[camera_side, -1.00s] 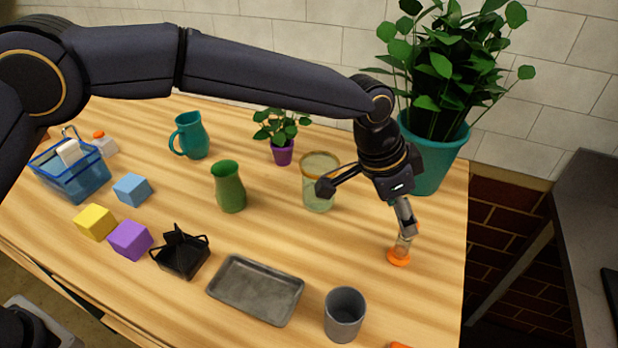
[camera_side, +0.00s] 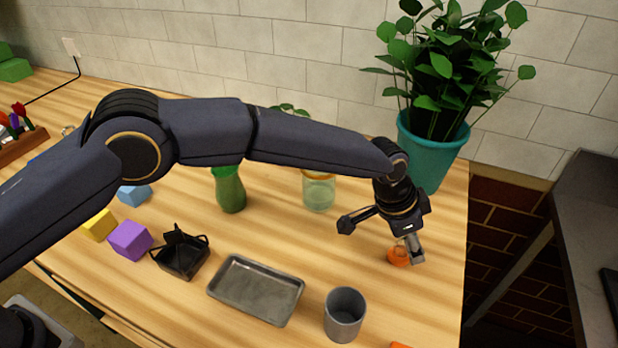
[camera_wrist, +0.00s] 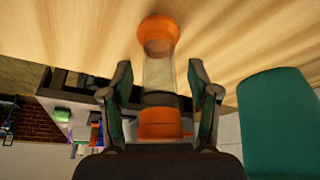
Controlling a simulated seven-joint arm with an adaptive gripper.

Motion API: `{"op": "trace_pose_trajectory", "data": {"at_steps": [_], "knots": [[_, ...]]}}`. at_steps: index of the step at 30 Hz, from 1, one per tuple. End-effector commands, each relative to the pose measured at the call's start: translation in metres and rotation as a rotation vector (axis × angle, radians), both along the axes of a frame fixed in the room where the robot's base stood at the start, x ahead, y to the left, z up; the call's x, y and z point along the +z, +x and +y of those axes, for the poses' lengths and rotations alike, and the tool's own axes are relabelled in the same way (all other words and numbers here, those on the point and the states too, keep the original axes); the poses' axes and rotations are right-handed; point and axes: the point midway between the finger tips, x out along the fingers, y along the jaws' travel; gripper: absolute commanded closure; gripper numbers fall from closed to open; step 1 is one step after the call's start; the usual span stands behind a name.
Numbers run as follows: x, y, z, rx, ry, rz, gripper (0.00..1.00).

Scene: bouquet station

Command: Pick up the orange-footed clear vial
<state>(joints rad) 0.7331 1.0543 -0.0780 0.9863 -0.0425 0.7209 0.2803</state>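The orange-footed clear vial (camera_side: 397,256) stands on the wooden table near its right edge. In the side view its orange foot shows and most of its clear body is hidden by my gripper. In the wrist view its clear body (camera_wrist: 158,74) lies between my two fingers, with the orange foot at the top and an orange end near my palm. My gripper (camera_wrist: 160,70) is open around the vial. A gap shows between the vial and each finger.
A teal pot (camera_side: 430,150) with a leafy plant stands behind my gripper. A grey cup (camera_side: 344,315) and a grey metal tray (camera_side: 255,290) are in front and to the left. A glass jar (camera_side: 319,192) and a green vase (camera_side: 230,193) stand behind the tray.

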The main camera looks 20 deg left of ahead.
Motion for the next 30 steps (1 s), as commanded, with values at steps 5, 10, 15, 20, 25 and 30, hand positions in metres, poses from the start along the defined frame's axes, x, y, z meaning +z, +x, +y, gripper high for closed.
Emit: {"op": "trace_pose_trajectory", "data": {"at_steps": [5,10,15,20,25,30], "knots": [[0.0001,-0.0001,0.0002,0.000,0.000,0.000,0.58],[0.0002,-0.0002,0.0003,0.000,0.001,0.001,0.76],[0.0002,-0.0002,0.0003,0.000,0.001,0.001,0.94],[0.0003,-0.0001,0.0003,0.000,0.001,0.001,1.00],[0.0015,0.0004,0.0000,0.000,-0.001,-0.002,1.00],[0.0019,0.0004,-0.0001,0.000,-0.002,-0.001,1.00]]}}
